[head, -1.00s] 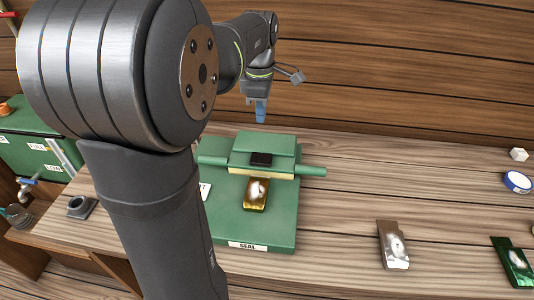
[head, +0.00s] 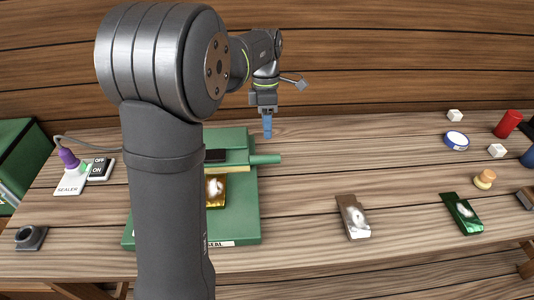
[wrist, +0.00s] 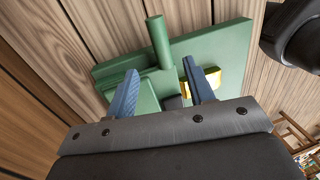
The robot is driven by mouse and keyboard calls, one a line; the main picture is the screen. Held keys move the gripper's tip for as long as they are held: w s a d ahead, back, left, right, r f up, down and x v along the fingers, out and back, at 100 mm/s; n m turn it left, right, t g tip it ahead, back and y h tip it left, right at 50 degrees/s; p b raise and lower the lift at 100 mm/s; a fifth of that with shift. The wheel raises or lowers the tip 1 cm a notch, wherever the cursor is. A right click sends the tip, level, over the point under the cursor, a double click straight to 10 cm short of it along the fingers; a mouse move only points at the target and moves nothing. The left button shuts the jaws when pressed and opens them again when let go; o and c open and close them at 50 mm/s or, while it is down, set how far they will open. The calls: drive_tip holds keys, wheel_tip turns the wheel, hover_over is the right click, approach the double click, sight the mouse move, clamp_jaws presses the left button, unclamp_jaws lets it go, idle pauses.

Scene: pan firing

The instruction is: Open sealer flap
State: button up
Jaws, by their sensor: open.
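The green sealer (head: 247,215) stands on the wooden bench, partly hidden behind my arm in the head view. Its flap bar with a black block (head: 216,156) lies across it and looks lowered; a round green handle (head: 265,159) sticks out to the right. A gold pouch (head: 215,190) lies on the sealer in front of the bar. My gripper (head: 267,128) is open, with blue fingers pointing down, behind and above the handle. In the wrist view, the handle (wrist: 160,42) shows beyond the gap between the fingers (wrist: 163,88). Nothing is between the fingertips; contact cannot be told.
A brown pouch (head: 353,217) and a green pouch (head: 462,213) lie to the right, near a blue-white roll (head: 456,140) and a cork-topped item (head: 484,179). A sealer plug panel (head: 72,180) and an on/off switch (head: 100,168) are at left. The plank wall rises behind.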

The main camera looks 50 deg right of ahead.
drive_tip(key=f, duration=0.3)
drive_tip(key=s+a+f, duration=0.1)
drive_tip(key=f, duration=0.6)
drive_tip(key=shift+s+a, duration=0.2)
clamp_jaws()
